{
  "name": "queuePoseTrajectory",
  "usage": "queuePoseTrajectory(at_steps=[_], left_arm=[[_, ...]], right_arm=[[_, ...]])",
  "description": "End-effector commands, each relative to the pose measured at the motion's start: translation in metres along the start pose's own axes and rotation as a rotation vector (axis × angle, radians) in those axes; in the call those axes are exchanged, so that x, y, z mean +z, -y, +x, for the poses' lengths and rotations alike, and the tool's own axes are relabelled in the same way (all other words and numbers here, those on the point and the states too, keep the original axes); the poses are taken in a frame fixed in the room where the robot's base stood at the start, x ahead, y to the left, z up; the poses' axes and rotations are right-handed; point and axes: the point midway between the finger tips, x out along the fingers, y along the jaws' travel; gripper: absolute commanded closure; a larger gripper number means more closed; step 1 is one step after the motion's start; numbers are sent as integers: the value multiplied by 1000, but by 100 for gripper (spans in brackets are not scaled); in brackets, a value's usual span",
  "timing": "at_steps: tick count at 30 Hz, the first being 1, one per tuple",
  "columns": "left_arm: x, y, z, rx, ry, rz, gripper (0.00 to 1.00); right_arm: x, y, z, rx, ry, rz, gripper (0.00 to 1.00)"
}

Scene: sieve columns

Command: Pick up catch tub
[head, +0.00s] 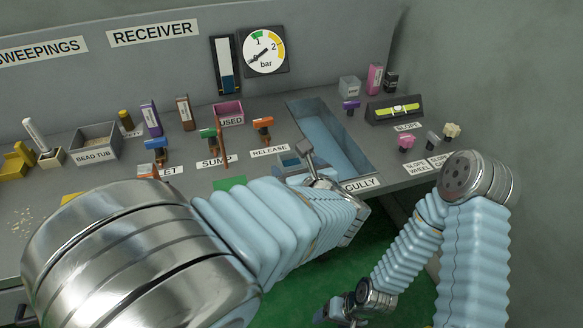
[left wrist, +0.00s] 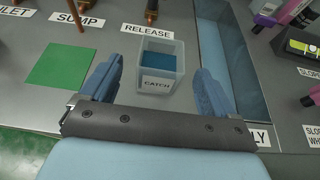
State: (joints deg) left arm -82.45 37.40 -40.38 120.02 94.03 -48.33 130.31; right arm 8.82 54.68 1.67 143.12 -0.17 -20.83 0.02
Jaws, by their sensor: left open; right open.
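The catch tub (left wrist: 157,85) is a small translucent box with a CATCH label and blue inside. In the left wrist view it stands upright on the grey bench, left of the gully. My left gripper (left wrist: 158,68) is open, with one blue finger on each side of the tub in the picture and a gap on both sides. I cannot tell whether the fingers are down at its height. In the head view the tub (head: 287,160) is partly hidden by my left arm and hand. My right gripper (head: 334,312) is low, in front of the bench, away from the tub.
The recessed gully (head: 345,150) lies right of the tub. The RELEASE valve (head: 263,128) stands behind it, with the SUMP valve (head: 209,138) further left. A green square (left wrist: 58,66) lies flat on the bench to the left. The slope gauge (head: 394,109) is at the right.

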Motion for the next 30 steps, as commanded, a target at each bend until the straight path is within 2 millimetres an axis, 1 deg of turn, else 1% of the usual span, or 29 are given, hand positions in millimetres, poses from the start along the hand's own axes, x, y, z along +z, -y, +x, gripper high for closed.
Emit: queuePoseTrajectory(at_steps=[2, 6, 9, 12, 18, 26, 27, 29, 30], left_arm=[[1, 0, 8, 3, 1, 3, 11], [1, 0, 32, 5, 1, 5, 11], [0, 1, 45, 1, 1, 3, 11], [0, 1, 51, 0, 0, 1, 11], [0, 1, 51, -1, 0, 1, 11], [0, 1, 51, -1, 0, 1, 50], [0, 1, 51, -1, 0, 1, 57], [0, 1, 51, -1, 0, 1, 66], [0, 1, 51, -1, 0, 1, 66]], right_arm=[[0, 1, -2, 0, 0, 0, 30], [0, 3, -6, -1, 0, -1, 30], [0, 3, -6, -1, 0, -1, 30], [0, 3, -6, -1, 0, -1, 30], [0, 3, -6, -1, 1, -1, 30], [0, 3, -6, -1, 1, -1, 30], [0, 3, -6, -1, 1, -1, 30], [0, 3, -6, -1, 1, -1, 30], [0, 3, -6, -1, 1, -1, 30]])
